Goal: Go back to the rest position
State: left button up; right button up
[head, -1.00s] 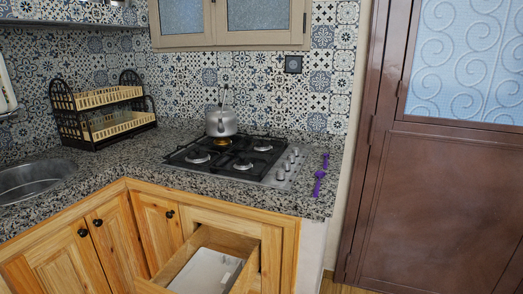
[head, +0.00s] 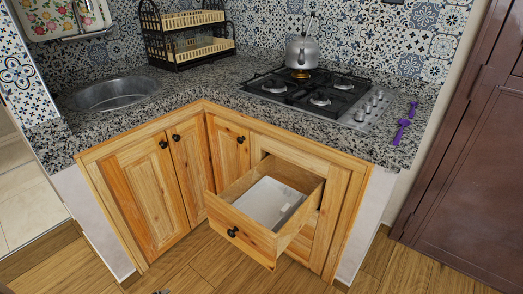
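Neither of my grippers shows clearly in the head view. A small dark shape sits at the bottom edge, too little to tell what it is. A wooden drawer (head: 246,238) under the counter stands pulled out. A flat white object (head: 270,203) lies inside it. A silver kettle (head: 302,51) stands on a back burner of the gas hob (head: 345,112).
The granite counter (head: 205,92) turns a corner, with a round sink (head: 113,92) at left and a two-tier dish rack (head: 185,35) behind. Purple objects (head: 401,131) lie right of the hob. A brown door (head: 480,170) is at right. Wooden floor (head: 185,268) shows in front.

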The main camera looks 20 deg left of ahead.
pick_arm(q)
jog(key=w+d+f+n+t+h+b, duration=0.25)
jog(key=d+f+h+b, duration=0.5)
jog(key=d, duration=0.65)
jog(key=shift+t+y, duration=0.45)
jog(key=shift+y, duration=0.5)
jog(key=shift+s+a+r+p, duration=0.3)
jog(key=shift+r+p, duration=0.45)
jog(key=shift+p, duration=1.8)
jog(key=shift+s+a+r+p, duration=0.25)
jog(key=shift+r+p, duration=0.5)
jog(key=shift+p, duration=1.75)
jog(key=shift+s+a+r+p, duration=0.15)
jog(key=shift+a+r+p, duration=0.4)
jog(key=shift+p, duration=2)
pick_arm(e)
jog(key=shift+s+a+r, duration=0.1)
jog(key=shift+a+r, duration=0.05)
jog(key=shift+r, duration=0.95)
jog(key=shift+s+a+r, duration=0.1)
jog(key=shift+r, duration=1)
